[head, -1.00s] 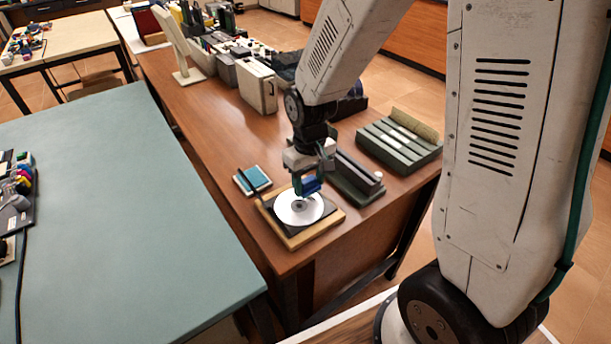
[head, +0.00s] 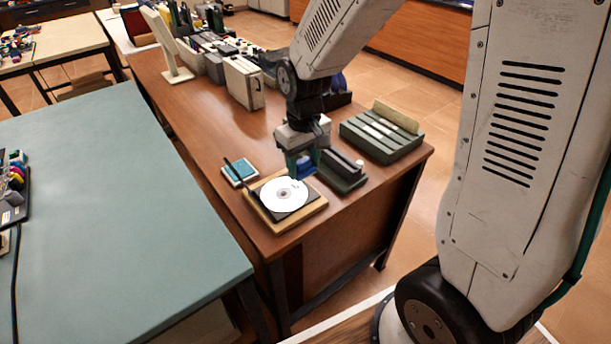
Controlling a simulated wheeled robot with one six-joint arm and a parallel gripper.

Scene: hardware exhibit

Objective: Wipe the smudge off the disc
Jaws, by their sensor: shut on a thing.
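The white disc (head: 276,203) lies flat on a dark pad set on a wooden board (head: 283,228) near the table's front corner. Its centre hub shows. I cannot make out a smudge on it at this size. My gripper (head: 303,165) points down just behind and to the right of the disc, shut on a small blue thing (head: 306,169), which looks like a wiping pad. The blue thing sits by the disc's far right edge. I cannot tell whether it touches the disc. The fingertips are partly hidden.
A teal-topped pad (head: 239,172) and a thin dark stick lie left of the board. A dark green holder (head: 342,177) and a slotted green rack (head: 381,137) stand to the right. Boxes (head: 243,84) stand farther back. The brown table (head: 200,110) is clear at its left middle.

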